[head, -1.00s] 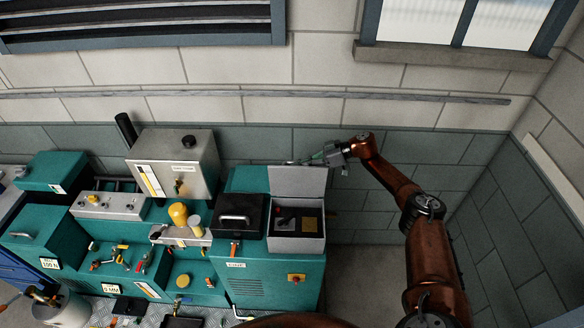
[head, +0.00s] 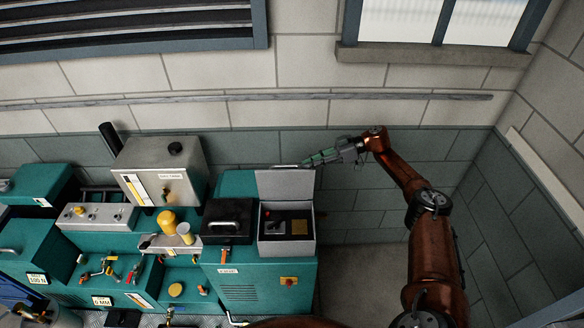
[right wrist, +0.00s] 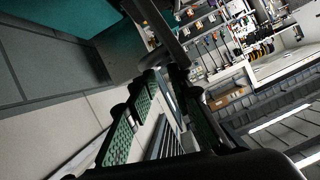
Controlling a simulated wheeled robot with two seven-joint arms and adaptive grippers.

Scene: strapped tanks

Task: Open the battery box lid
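The battery box (head: 287,245) is a grey box on top of the teal cabinet, with dark and tan parts inside. Its grey lid (head: 285,183) stands open, upright at the back edge of the box. My right gripper (head: 306,163) is at the lid's upper right corner, its tips close to the top edge; I cannot tell if they touch it. In the right wrist view its two green-padded fingers (right wrist: 162,78) stand apart with nothing clearly held between them. My left gripper is not in view.
A black case with a handle (head: 228,220) stands directly left of the box. A steel tank (head: 160,172) and yellow-capped parts (head: 167,221) are further left. The tiled wall (head: 225,150) is close behind. The space right of the cabinet is free.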

